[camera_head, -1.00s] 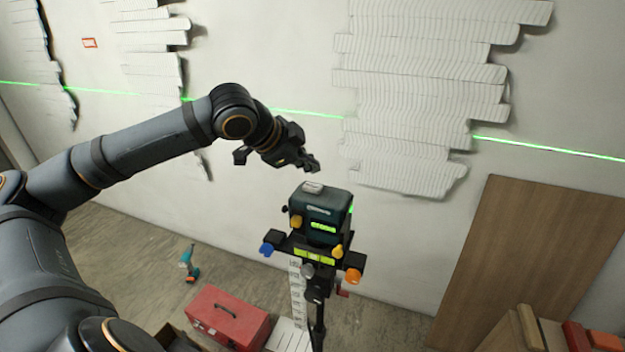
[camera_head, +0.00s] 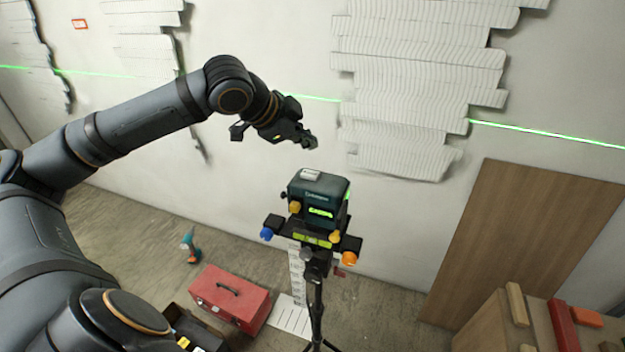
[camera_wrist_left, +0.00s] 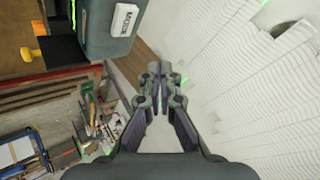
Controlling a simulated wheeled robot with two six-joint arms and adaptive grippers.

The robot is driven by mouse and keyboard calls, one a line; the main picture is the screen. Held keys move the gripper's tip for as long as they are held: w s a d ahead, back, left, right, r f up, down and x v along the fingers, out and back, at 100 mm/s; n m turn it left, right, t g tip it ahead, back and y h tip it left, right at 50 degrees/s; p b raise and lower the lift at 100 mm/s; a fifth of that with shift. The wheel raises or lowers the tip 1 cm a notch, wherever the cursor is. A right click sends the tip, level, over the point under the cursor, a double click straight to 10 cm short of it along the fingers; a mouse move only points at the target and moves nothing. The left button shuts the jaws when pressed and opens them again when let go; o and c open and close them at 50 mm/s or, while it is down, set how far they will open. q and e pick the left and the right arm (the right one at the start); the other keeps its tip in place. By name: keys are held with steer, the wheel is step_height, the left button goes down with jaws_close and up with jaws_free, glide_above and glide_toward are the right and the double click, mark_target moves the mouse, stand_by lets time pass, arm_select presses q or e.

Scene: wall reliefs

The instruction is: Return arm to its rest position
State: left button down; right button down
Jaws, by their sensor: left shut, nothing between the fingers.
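My left arm comes in from the left in the head view and reaches toward the wall. Its gripper (camera_head: 306,140) is raised just above and behind the laser level (camera_head: 318,200), apart from it. The left wrist view shows the fingers (camera_wrist_left: 159,72) together with nothing between them. The laser level is a dark teal box with a pale button on top and coloured knobs, standing on a black tripod (camera_head: 316,300). Part of it shows at the upper left of the wrist view (camera_wrist_left: 112,25). My right gripper is not in view.
White ribbed panels (camera_head: 415,90) hang on the wall, crossed by a green laser line. A wooden board (camera_head: 525,235) leans at the right. A red toolbox (camera_head: 230,297) and a teal drill (camera_head: 190,247) are on the floor. A wooden crate (camera_head: 485,330) stands at the lower right.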

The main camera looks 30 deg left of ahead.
arm_select(q)
steer(key=shift+w, duration=0.1)
steer(key=w+a+f+n+t+y+b, duration=0.1)
steer(key=w+a+f+n+t+b, duration=0.1)
steer(key=w+a+f+n, duration=0.65)
steer(key=s+a+f+n+g+y, duration=0.1)
steer(key=a+f, duration=0.3)
steer(key=f, duration=0.7)
steer(key=s+a+f+y+b, duration=0.1)
steer(key=a+f, duration=0.4)
steer(key=f, duration=0.6)
steer(key=s+a+f+n+g+y, duration=0.1)
steer(key=a+f, duration=0.3)
steer(key=f, duration=0.7)
steer(key=s+d+f+n+g+b, duration=0.1)
steer(key=s+d+f+g, duration=0.15)
steer(key=s+f, duration=1)
steer(key=s+d+f+g+b, duration=0.15)
steer(key=s+d+f, duration=0.25)
steer(key=s+f, duration=0.85)
steer(key=s+d+f+g+h, duration=0.1)
steer(key=s+d+f+g, duration=0.2)
steer(key=s+d+f, duration=1.4)
steer(key=s+d, duration=0.2)
steer(key=s, duration=0.2)
steer(key=shift+m+g, duration=0.35)
steer(key=shift+g, duration=0.05)
